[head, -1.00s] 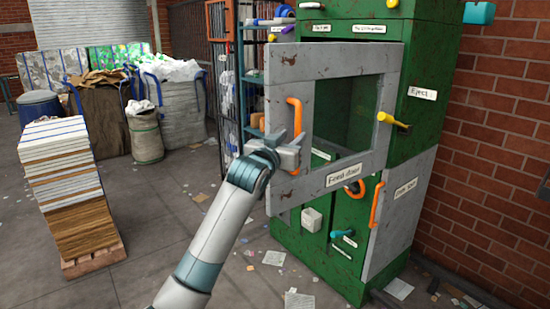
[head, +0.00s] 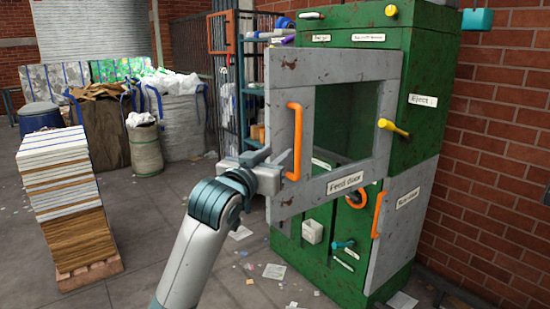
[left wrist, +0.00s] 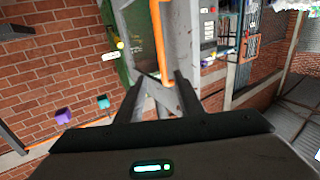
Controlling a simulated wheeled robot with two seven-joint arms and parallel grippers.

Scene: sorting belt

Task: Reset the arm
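My left gripper (head: 277,158) is at the lower left edge of the feed door. Its fingers are spread with nothing held between them. The grey feed door (head: 353,186) is swung out from the green machine (head: 425,60). Its orange handle (head: 294,140) is upright, just beyond the fingertips in the head view. In the left wrist view, the orange handle (left wrist: 158,35) shows ahead, in line with the gap between the two dark fingers (left wrist: 158,90). I cannot tell how close they are. My right gripper is not in view.
A shelf rack (head: 250,80) stands behind the door's left edge. A paper stack (head: 62,190) on a pallet and sacks (head: 145,148) are at the left. A brick wall (head: 500,150) is at the right. The littered floor (head: 120,240) between is mostly clear.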

